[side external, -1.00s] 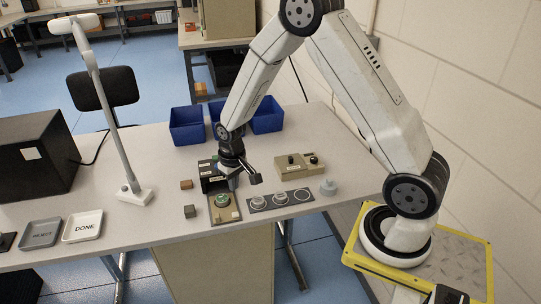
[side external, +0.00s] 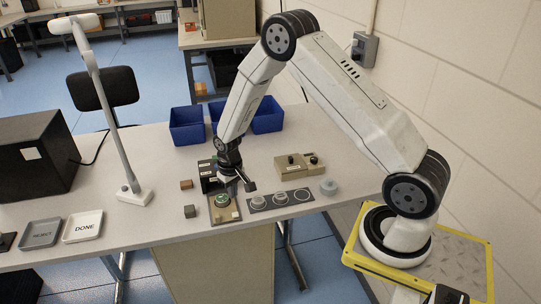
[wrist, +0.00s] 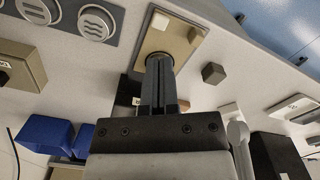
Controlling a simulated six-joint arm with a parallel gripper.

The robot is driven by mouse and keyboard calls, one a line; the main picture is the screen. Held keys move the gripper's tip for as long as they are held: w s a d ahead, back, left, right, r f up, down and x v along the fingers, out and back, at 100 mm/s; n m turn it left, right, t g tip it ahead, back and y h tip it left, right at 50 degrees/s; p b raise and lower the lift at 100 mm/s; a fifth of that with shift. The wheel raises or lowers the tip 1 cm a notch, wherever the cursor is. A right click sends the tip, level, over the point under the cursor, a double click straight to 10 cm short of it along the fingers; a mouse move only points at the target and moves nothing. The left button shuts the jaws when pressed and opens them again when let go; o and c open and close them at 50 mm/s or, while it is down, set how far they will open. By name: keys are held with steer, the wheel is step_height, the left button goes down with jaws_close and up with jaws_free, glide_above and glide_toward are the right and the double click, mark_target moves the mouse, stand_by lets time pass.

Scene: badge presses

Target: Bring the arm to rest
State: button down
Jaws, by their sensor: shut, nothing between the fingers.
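My gripper (side external: 229,187) is shut and empty, pointing down just above the badge press (side external: 225,215) on the table. In the wrist view its closed fingers (wrist: 158,72) reach over a round dark part of the press's tan plate (wrist: 178,42). I cannot tell whether the fingertips touch it. A green round part (side external: 222,201) sits on the press under the gripper. The black labelled upright (side external: 208,182) of the press stands close beside my gripper, to its left. My wrist hides part of the press.
A dark mat with round pieces (side external: 280,199) and a tan control box (side external: 299,165) lie to the right. Small blocks (side external: 190,211) lie to the left. Blue bins (side external: 187,126) stand behind. DONE (side external: 83,226) and REJECT (side external: 41,233) trays and a lamp (side external: 128,192) stand further left.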

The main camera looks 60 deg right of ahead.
mark_target(235, 214)
steer(key=shift+f, duration=2.8)
steer(key=shift+f, duration=1.4)
stand_by(1.1)
steer(key=shift+r, duration=4.05)
